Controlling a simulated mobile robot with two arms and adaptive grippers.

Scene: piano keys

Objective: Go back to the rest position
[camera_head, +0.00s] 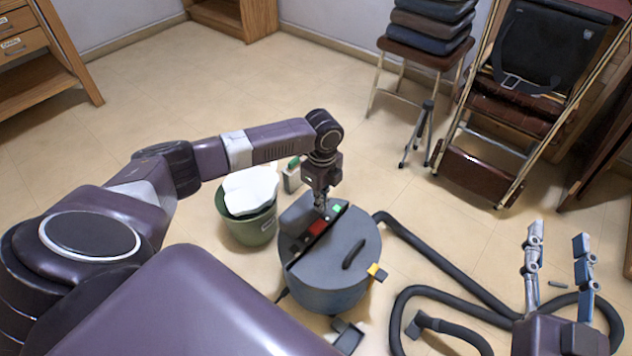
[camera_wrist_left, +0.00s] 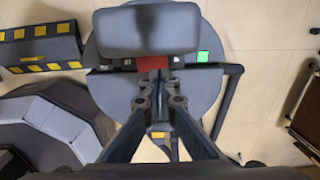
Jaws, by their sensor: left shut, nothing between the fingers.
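My left gripper (camera_head: 321,206) reaches down over a round grey drum-shaped machine (camera_head: 335,262). Its fingers are together with nothing between them. In the left wrist view the left gripper (camera_wrist_left: 158,76) has its tips close to a red patch (camera_wrist_left: 152,64) on the drum's top. A dark strip there bears the red patch and a green patch (camera_wrist_left: 203,56). I cannot tell whether the tips touch it. My right gripper (camera_head: 557,240) is at the lower right, fingers pointing up and wide apart, empty.
A green bin (camera_head: 248,229) with a white liner stands left of the drum. A black hose (camera_head: 440,258) curls on the floor to the right. Behind are a stool with folded cloths (camera_head: 425,42), a small tripod (camera_head: 416,140) and a folding chair (camera_head: 480,174). Floor at the back left is clear.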

